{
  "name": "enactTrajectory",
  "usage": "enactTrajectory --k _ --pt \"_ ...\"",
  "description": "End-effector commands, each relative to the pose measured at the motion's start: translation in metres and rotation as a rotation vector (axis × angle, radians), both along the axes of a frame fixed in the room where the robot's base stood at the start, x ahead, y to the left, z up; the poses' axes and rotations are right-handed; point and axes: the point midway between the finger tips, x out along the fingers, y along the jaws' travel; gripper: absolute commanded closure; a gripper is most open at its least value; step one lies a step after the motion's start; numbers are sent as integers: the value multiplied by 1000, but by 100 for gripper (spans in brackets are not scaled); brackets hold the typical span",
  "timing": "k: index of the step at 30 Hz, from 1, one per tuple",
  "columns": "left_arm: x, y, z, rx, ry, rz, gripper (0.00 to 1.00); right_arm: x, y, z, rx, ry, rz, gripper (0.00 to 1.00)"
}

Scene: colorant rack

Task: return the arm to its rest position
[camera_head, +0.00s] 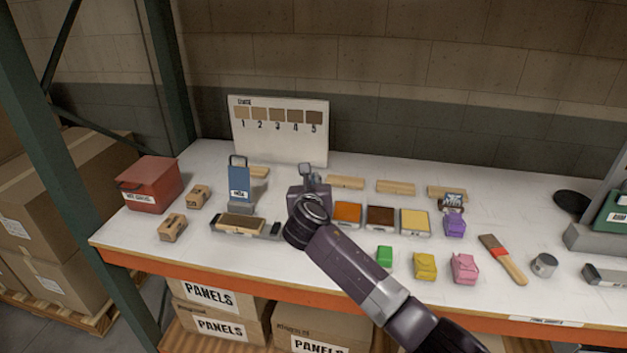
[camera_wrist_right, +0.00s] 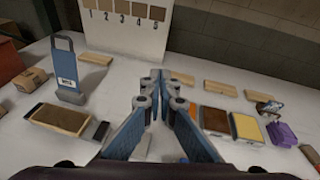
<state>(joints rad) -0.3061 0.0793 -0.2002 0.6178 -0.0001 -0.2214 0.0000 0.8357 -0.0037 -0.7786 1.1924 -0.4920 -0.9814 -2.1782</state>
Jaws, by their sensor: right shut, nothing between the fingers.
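My right gripper (camera_head: 307,172) reaches in from the lower right over the middle of the white table. Its fingertips (camera_wrist_right: 158,76) are together and empty in the right wrist view, above the table. It is between the blue upright holder (camera_head: 239,183) on the left and a row of orange, brown and yellow blocks (camera_head: 381,217) on the right. It touches none of them that I can see. The arm hides part of the table's middle and front edge. My left gripper is not in view.
A numbered shade board (camera_head: 279,145) stands at the back. A red box (camera_head: 149,184) is at the far left. Small green, yellow, pink and purple bags (camera_head: 464,268), a brush (camera_head: 503,260) and a tin (camera_head: 544,265) are at the right. A green rack post (camera_head: 90,165) rises at the left.

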Motion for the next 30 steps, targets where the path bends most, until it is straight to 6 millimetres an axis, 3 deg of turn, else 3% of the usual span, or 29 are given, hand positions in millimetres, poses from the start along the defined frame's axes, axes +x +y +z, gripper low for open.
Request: enactTrajectory --k 7,11,15,21,25,30 --pt "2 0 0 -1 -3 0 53 -5 0 -8 38 11 -9 100" --pt "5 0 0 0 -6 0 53 -30 -5 -45 237 71 -68 100" --pt "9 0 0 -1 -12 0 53 -84 -18 -106 613 176 -225 100" --pt "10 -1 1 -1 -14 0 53 -177 -48 -178 1140 295 -562 100" --pt "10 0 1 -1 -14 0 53 -243 -71 -212 1435 332 -828 100" --pt "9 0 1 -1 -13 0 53 -333 -104 -240 1759 314 -1214 100"
